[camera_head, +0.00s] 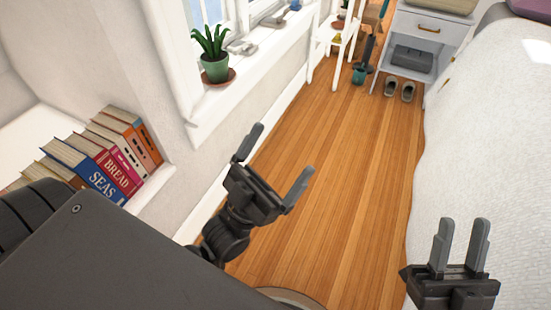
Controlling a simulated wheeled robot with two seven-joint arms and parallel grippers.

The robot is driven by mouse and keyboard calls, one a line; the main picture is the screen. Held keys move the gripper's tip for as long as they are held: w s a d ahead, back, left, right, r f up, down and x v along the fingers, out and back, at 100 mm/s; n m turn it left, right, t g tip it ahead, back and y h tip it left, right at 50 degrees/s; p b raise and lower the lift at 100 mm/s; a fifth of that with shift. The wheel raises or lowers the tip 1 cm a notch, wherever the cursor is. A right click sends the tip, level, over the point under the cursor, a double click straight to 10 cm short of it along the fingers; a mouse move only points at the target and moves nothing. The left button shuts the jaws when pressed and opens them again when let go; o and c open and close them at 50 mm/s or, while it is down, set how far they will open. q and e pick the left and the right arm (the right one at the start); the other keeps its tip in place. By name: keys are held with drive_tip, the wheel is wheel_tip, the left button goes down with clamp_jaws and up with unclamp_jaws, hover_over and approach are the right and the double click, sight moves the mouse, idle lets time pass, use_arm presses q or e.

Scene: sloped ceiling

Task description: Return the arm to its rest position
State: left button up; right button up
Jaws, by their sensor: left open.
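My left gripper (276,163) is left of the middle of the head view, above the wooden floor. Its two fingers are spread wide and nothing is between them. My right gripper (462,232) is at the lower right, in front of the white bed cover. Its fingers point up the picture with a narrow gap between them, and I see nothing held there. Most of the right arm is outside the picture. Part of my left arm is hidden behind my dark body at the lower left.
Several books (97,158) stand in a white wall recess at left. A potted plant (214,58) stands on the window sill (215,103). The bed (480,150) fills the right side. A nightstand (426,30) with slippers (399,90) below is at the back. The wooden floor (335,170) between is clear.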

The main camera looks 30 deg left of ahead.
use_arm(q)
drive_tip(key=shift+s+d+r+h, duration=0.1)
drive_tip(key=shift+s+d+h, duration=0.2)
drive_tip(key=shift+s+h, duration=0.25)
